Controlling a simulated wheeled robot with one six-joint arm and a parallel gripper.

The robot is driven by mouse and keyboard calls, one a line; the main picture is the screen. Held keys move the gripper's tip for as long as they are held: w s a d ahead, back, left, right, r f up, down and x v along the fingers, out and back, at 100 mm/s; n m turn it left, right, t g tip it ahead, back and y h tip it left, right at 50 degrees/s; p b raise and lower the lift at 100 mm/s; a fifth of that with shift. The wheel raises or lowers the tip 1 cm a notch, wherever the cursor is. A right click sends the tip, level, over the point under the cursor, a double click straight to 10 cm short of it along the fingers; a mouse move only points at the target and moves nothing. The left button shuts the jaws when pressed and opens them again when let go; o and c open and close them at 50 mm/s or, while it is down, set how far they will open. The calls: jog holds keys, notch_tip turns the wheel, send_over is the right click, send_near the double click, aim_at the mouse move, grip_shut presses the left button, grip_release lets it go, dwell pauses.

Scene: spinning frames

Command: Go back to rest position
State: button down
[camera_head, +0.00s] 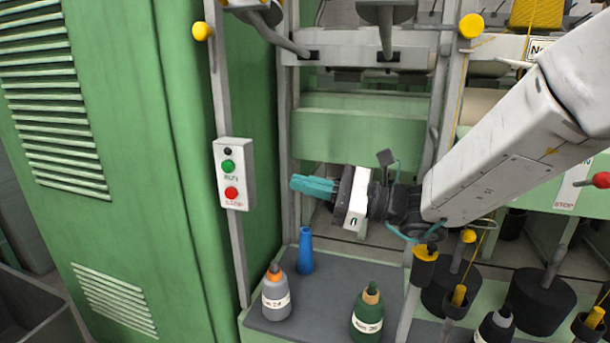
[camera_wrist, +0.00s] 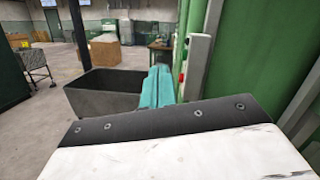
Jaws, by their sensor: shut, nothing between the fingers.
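My gripper (camera_head: 312,186) has teal fingers and is shut with nothing between them. In the head view it points left, level with the control box and above the grey shelf, apart from both. My white arm comes in from the upper right. In the wrist view the teal fingers (camera_wrist: 157,87) are together and point away, with a dark grey bin (camera_wrist: 95,98) beyond them.
A control box (camera_head: 234,174) with green and red buttons is on a post left of my gripper. A green cabinet (camera_head: 130,130) stands left.

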jog(key=s+d+f+n+g+h, duration=0.2)
jog(key=s+f+n+g+h, duration=0.2)
jog(key=s+n, duration=0.3)
jog(key=s+d+f+n+g+h, duration=0.3)
jog(key=s+f+n+g+h, duration=0.15)
jog(key=s, duration=0.35)
jog(key=s+d+n+t+h, duration=0.2)
jog(key=s+d+n+h, duration=0.1)
jog(key=d, duration=0.7)
jog(key=s+d+n+t+h, duration=0.3)
jog(key=s+d+h, duration=0.3)
jog(key=d+h, duration=0.2)
jog(key=shift+d+r, duration=0.45)
jog(key=shift+d, duration=0.4)
jog(key=shift+t, duration=0.25)
